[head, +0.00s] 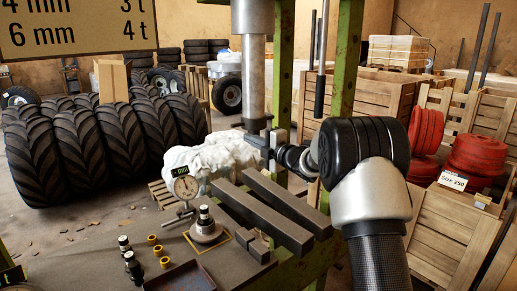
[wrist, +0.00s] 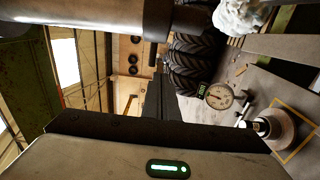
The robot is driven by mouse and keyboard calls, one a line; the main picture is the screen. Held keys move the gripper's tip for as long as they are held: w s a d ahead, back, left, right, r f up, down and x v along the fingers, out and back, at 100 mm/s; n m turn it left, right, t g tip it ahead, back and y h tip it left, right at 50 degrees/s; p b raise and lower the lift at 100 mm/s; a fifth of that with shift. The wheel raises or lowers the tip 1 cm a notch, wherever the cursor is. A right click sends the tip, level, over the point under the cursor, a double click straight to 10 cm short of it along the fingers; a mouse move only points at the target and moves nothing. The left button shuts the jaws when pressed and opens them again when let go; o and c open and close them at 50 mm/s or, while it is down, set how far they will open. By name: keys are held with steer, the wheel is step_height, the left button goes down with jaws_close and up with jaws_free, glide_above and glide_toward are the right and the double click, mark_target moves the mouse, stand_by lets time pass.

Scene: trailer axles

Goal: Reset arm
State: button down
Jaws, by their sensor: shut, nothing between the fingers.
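My arm reaches in from the right of the head view, and its black and silver links are mine. My gripper (head: 268,142) is at the middle of the head view, right beside the lower end of the press ram (head: 255,85). I cannot tell whether it touches the ram. In the wrist view the dark fingers of my gripper (wrist: 158,97) are together with nothing between them. The ram (wrist: 85,12) crosses the top of the wrist view, close to the gripper.
Below and left, the bench holds a dial gauge (head: 186,187), a round base (head: 206,228), several yellow bushings (head: 158,251) and a tray (head: 180,279). Two steel bars (head: 262,215) lie under my arm. A green press post (head: 345,60) stands behind it. Wooden crates (head: 450,225) fill the right.

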steer(key=s+d+r+m+h, duration=0.45)
steer(key=s+d+m, duration=0.2)
steer(key=s, duration=0.25)
steer(key=s+d+r+m+h, duration=0.4)
steer(key=s+d+m+h, duration=0.25)
steer(key=s, duration=0.25)
steer(key=s+a+f+m+g, duration=0.1)
steer(key=s+f+m+g, duration=0.25)
steer(key=s, duration=0.85)
steer(key=s+a+f+m+g, duration=0.25)
steer(key=s+f+m, duration=0.2)
steer(key=s, duration=0.65)
steer(key=s+a+f+m+g, duration=0.1)
steer(key=s+f+m+g, duration=0.25)
steer(key=s, duration=0.85)
step_height(320, 180, up, 17)
steer(key=p, duration=1.7)
steer(key=shift+w+d+f+y, duration=0.2)
steer(key=shift+w+d+y, duration=0.1)
